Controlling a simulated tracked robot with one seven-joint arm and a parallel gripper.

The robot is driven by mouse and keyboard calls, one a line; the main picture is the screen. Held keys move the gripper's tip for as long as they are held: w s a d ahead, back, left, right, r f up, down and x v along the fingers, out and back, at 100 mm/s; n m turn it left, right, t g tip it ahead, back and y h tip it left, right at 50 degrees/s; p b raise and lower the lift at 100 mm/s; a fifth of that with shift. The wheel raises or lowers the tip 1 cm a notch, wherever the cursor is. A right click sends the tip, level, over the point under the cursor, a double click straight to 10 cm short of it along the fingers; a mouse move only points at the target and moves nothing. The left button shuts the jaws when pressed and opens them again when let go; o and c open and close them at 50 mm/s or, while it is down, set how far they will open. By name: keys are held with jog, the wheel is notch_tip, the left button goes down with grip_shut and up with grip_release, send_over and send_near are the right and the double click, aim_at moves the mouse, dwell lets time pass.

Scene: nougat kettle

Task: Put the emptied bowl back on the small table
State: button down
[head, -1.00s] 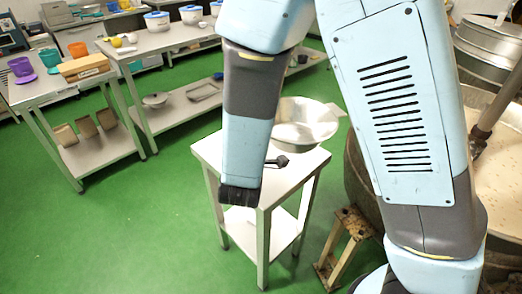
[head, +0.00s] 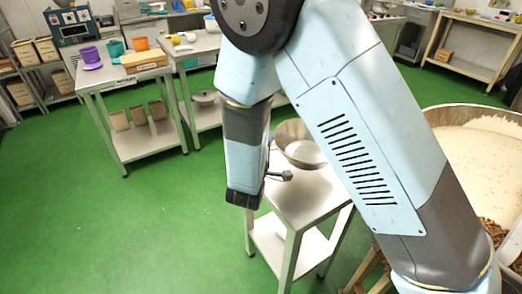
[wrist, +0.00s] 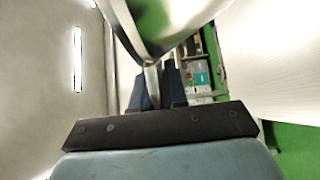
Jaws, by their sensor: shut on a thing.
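The metal bowl (head: 300,150) is a wide, shiny bowl behind my forearm in the head view, at the back part of the small table (head: 312,195). Its underside is partly hidden, so I cannot tell whether it touches the top. In the wrist view my gripper (wrist: 158,88) is shut on the rim of the bowl (wrist: 155,45), between two dark fingers. A pale flat surface, probably the tabletop (wrist: 275,65), fills the right side there.
A large kettle (head: 480,150) with pale contents stands at the right. A steel table (head: 128,78) with a purple bowl (head: 90,55), a teal cup (head: 115,46) and an orange cup (head: 140,43) is at the left. Green floor (head: 110,220) is clear in front.

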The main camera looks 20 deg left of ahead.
jog(key=shift+w+a+f, duration=0.2)
jog(key=shift+a+f, duration=0.05)
jog(key=shift+f, duration=0.6)
jog(key=shift+w+a+f, duration=0.15)
jog(key=shift+a+f, duration=0.15)
jog(key=shift+f, duration=0.6)
jog(key=shift+w+a+f, duration=0.2)
jog(key=shift+a+f, duration=0.05)
jog(key=shift+f, duration=0.6)
jog(key=c, duration=1.2)
grip_release()
jog(key=shift+f, duration=0.1)
jog(key=shift+o, duration=0.2)
jog(key=s, duration=1.2)
